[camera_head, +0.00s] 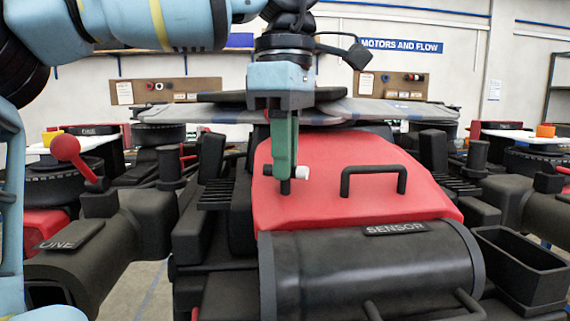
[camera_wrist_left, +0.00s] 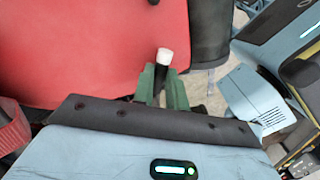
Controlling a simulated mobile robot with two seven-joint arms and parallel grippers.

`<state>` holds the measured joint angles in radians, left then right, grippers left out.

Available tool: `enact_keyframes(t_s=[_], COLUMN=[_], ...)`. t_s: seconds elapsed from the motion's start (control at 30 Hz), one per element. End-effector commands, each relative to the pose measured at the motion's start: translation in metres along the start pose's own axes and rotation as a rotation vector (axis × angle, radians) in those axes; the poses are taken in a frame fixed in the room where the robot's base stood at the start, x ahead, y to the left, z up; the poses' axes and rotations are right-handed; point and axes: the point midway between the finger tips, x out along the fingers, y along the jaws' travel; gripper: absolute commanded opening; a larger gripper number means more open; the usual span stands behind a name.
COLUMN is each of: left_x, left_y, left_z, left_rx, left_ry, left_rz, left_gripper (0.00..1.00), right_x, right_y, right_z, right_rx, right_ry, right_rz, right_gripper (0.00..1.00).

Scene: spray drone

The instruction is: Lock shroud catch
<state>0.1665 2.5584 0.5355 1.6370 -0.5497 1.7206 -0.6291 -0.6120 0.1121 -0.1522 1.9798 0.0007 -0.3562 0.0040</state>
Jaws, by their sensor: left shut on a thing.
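The red shroud (camera_head: 345,170) covers the middle of the drone, with a black handle (camera_head: 374,172) on its top. The shroud catch is a small dark lever with a white tip (camera_head: 302,172), at the shroud's left part. My left gripper (camera_head: 285,170) points down with its green fingers shut on the catch. In the left wrist view the fingers (camera_wrist_left: 160,80) close around the dark lever, and its white tip (camera_wrist_left: 165,57) sticks out past them. The red shroud (camera_wrist_left: 80,45) fills the upper left there. The fingers hide much of the catch. My right gripper is not in view.
A black cylinder labelled SENSOR (camera_head: 375,275) lies in front of the shroud. A red-knobbed lever (camera_head: 66,149) stands at the left. An empty black bin (camera_head: 520,262) is at the right. A flat grey panel (camera_head: 340,110) lies behind the gripper.

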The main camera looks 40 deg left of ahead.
Motion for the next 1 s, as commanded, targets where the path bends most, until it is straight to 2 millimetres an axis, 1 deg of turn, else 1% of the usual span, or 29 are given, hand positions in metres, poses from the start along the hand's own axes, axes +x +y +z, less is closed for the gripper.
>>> enact_keyframes(t_s=[0.2,0.33,0.47,0.67,0.7,0.8,0.87,1.0], left_x=[0.0000,0.0001,0.0001,0.0002,0.0002,0.0002,0.0002,0.0001], left_y=[-0.0001,-0.0001,0.0000,0.0000,0.0000,0.0000,0.0000,0.0000], left_z=[0.0001,0.0001,0.0001,0.0001,0.0001,0.0001,0.0001,0.0001], left_rx=[-0.250,-0.377,-0.437,-0.443,-0.442,-0.441,-0.441,-0.440], left_ry=[0.000,0.000,0.000,0.000,0.000,0.000,0.000,0.000], left_rz=[0.000,0.000,0.000,0.000,0.000,0.000,0.000,0.000], left_gripper=[0.00,0.00,0.00,0.00,0.18,0.31,0.39,0.40], right_x=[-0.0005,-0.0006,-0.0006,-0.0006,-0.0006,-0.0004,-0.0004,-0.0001], right_y=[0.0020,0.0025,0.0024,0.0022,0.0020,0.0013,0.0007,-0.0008], right_z=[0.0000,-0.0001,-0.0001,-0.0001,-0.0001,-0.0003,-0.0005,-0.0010], right_rx=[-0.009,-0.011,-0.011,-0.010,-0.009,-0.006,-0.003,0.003], right_ry=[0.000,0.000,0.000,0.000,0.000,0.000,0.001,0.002], right_rz=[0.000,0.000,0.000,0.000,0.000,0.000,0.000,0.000], right_gripper=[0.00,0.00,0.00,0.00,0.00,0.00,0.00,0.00])
